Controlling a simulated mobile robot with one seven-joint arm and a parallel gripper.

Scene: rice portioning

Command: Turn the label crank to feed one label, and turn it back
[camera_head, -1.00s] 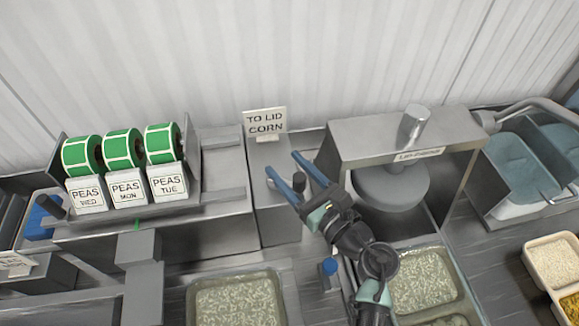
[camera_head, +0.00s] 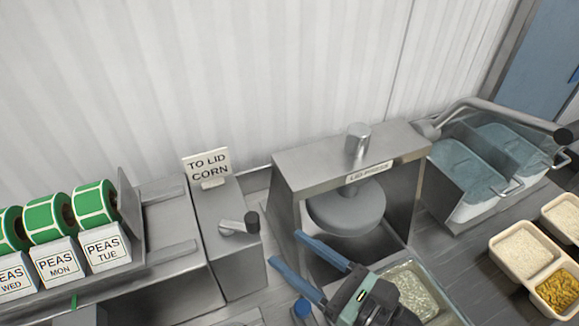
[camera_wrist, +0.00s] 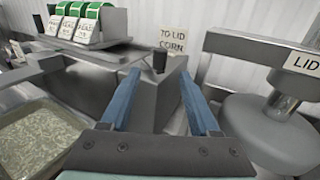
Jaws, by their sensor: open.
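A small crank (camera_head: 238,228) with a dark upright knob (camera_head: 251,222) sits on top of a grey box under the "TO LID CORN" sign (camera_head: 207,166). No other crank shows in the current head view. My gripper (camera_head: 286,248) is open and empty, to the right of the knob and apart from it. In the wrist view the knob (camera_wrist: 160,60) stands beyond my open fingertips (camera_wrist: 158,74), lined up with the gap between them. Green-edged label rolls (camera_head: 48,217) stand in a holder at the left, behind white PEAS cards (camera_head: 58,262).
The lid press (camera_head: 345,205) stands close to the right of my gripper. A tray of rice (camera_head: 412,290) lies below it. Blue-grey bins (camera_head: 470,170) and a divided food tray (camera_head: 527,258) are farther right. Another rice tray (camera_wrist: 38,140) shows in the wrist view.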

